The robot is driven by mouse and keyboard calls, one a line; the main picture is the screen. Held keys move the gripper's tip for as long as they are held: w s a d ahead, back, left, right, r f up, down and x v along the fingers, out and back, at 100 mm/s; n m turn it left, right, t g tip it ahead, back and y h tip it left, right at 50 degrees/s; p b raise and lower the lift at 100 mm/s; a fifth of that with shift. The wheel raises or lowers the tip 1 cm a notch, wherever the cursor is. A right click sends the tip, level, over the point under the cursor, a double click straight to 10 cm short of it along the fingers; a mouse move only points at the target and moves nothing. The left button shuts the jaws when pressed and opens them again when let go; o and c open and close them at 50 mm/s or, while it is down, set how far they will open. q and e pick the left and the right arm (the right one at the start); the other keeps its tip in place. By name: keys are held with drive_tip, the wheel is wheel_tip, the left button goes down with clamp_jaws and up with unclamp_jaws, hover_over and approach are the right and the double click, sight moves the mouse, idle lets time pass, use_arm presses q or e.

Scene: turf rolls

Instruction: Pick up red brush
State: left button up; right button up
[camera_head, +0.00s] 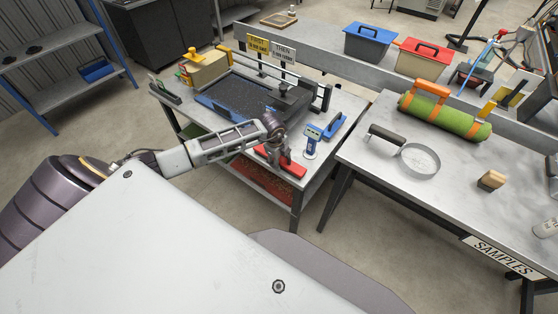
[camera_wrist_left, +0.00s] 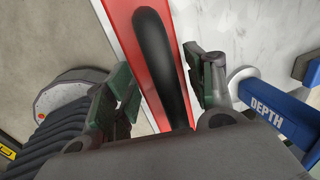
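The red brush (camera_head: 291,168) lies at the near edge of the left workbench in the head view, partly hidden by my left gripper (camera_head: 276,154). In the left wrist view the red brush (camera_wrist_left: 124,22) shows a long red body with a black curved handle (camera_wrist_left: 155,50) along it. My left gripper (camera_wrist_left: 165,90) is open, with one finger on each side of the black handle and small gaps visible. How far the fingertips are above the red body is hard to tell. My right gripper is not in view.
A blue depth gauge (camera_head: 312,140) stands close to the right of my left gripper, and shows in the wrist view (camera_wrist_left: 268,112). A blue-framed dark tray (camera_head: 240,92) lies behind. The samples table (camera_head: 385,175) holds a green turf roll (camera_head: 440,118) and a round ring (camera_head: 420,161).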

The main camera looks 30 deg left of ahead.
use_arm(q)
drive_tip(key=c, duration=0.6)
drive_tip(key=shift+o, duration=0.2)
drive_tip(key=shift+r, duration=0.1)
drive_tip(key=shift+r, duration=0.4)
drive_tip(key=c, duration=0.3)
wheel_tip(320, 180, up, 9)
drive_tip(key=shift+r+b, duration=0.1)
drive_tip(key=shift+b, duration=0.5)
drive_tip(key=shift+c, duration=0.2)
